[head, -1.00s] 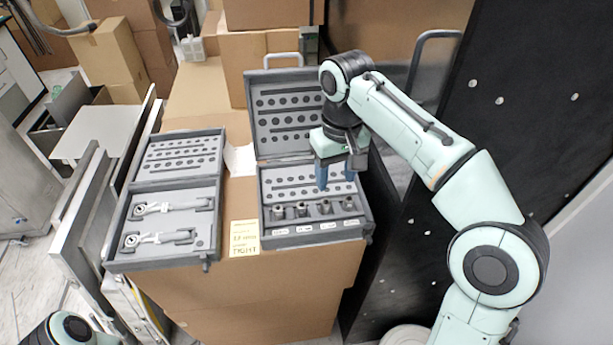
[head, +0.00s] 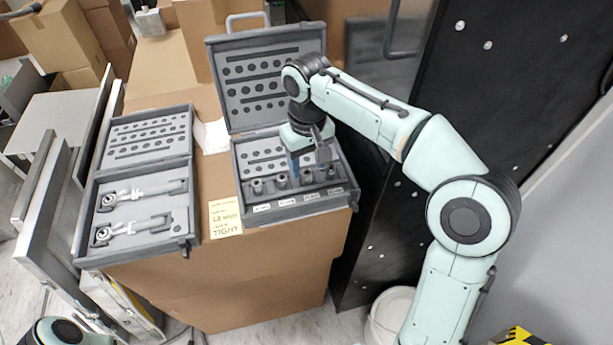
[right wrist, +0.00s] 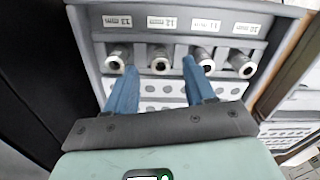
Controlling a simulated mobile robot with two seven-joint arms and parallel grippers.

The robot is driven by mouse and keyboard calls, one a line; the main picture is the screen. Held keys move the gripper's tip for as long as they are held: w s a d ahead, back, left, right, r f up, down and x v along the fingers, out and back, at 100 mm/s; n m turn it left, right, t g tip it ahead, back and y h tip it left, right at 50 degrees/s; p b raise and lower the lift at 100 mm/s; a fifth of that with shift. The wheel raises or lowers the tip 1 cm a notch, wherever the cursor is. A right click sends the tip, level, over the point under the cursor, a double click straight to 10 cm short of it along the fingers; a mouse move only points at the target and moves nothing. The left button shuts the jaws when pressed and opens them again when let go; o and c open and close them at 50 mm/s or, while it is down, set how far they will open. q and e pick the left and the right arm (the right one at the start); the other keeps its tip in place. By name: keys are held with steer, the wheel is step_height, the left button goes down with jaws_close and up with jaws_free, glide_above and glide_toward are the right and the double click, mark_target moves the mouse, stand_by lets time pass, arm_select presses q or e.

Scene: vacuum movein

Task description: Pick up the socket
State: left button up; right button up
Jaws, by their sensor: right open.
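Several metal sockets stand in a row at the front of the open grey case on the right (head: 240,160). In the right wrist view, labels appear to read 13, 12, 11 and 10 mm from left to right. My right gripper (right wrist: 158,70) is open, its blue fingers pointing at the row. Its fingertips lie on either side of the 12 mm socket (right wrist: 160,60), near the 13 mm socket (right wrist: 118,58) and 11 mm socket (right wrist: 204,58). No socket is visibly gripped. In the head view the right gripper (head: 309,163) hangs over the case. My left gripper is out of view.
An open case with two ratchet-like tools (head: 140,210) lies left of the socket case. A yellow handwritten note (head: 226,217) lies between them on the cardboard box (head: 255,280). A black perforated panel (head: 430,150) stands close on the right.

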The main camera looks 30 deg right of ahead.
mark_target(307, 172)
steer(key=shift+f, duration=1.55)
steer(key=shift+w, duration=0.1)
jaws_close()
steer(key=shift+r, duration=0.15)
